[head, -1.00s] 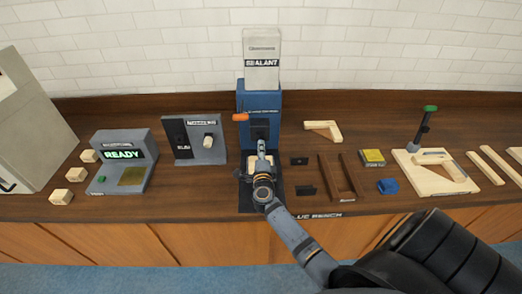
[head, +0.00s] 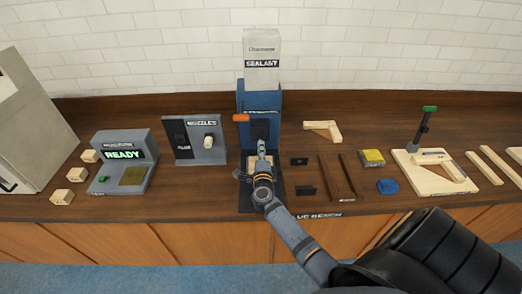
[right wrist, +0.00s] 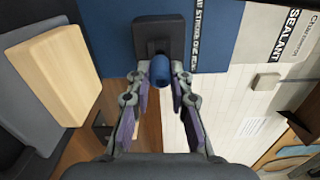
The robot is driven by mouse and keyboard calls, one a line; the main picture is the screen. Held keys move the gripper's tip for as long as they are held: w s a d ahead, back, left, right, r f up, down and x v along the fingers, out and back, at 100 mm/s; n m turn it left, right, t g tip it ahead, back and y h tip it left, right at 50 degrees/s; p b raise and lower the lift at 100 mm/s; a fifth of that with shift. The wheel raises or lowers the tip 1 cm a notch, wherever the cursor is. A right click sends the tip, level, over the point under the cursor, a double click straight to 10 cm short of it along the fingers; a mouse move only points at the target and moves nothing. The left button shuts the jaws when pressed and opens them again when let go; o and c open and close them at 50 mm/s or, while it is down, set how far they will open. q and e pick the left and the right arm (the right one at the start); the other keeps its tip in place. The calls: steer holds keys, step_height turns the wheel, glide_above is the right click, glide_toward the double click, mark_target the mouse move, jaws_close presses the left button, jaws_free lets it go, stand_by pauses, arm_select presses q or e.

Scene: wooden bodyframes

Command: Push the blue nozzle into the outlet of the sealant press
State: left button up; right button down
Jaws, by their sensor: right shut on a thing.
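The blue sealant press (head: 258,98) stands at the back middle of the bench. Its white SEALANT cartridge (head: 262,62) is on top. My right gripper (head: 261,147) is at the front of the press. In the right wrist view, my right gripper (right wrist: 161,76) is shut on the small blue nozzle (right wrist: 160,70). The nozzle is in line with the black outlet block (right wrist: 159,35) of the press. Its far end overlaps the block in the picture. I cannot tell whether it is in the outlet. The nozzle is hidden in the head view. My left gripper is out of view.
A pale wooden block (right wrist: 62,76) is close to the gripper in the right wrist view. The nozzle stand (head: 200,142) and READY tester (head: 125,160) are at the left. Dark rails (head: 335,178), a blue piece (head: 388,186) and a clamp board (head: 438,170) are at the right.

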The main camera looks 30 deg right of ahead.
steer(key=shift+x, duration=1.35)
steer(key=c, duration=1.1)
jaws_free()
steer(key=shift+s+a, duration=0.15)
steer(key=shift+s, duration=0.05)
steer(key=v, duration=1.1)
steer(key=shift+s+a, duration=0.1)
steer(key=shift+s, duration=0.15)
